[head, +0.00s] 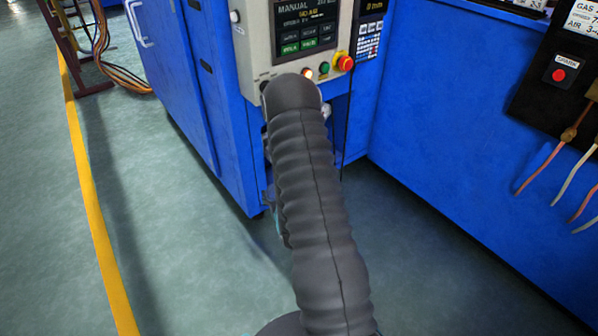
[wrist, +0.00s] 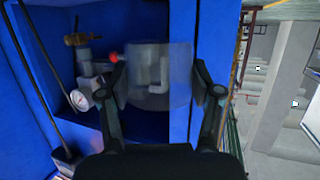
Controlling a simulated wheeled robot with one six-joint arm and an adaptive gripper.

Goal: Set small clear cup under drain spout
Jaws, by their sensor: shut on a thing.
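My gripper (wrist: 162,92) is shut on a small clear cup (wrist: 177,78) in the middle of the wrist view, with one dark finger on each side. The cup is see-through, and a pale bent shape shows through it or in it. It is held in front of an open recess in a blue cabinet. A metal fitting (wrist: 86,62) with a brass end and a red knob (wrist: 114,57) is left of the cup. I cannot tell which part is the drain spout, or whether cup and fitting touch. In the head view my arm hides gripper and cup.
A round gauge (wrist: 80,100) sits beside the fitting. The blue cabinet (head: 185,75) carries a control panel (head: 305,30) with a red stop button (head: 346,62). A second blue unit (head: 460,130) stands at right with hanging hoses (head: 538,168). Floor at left is clear.

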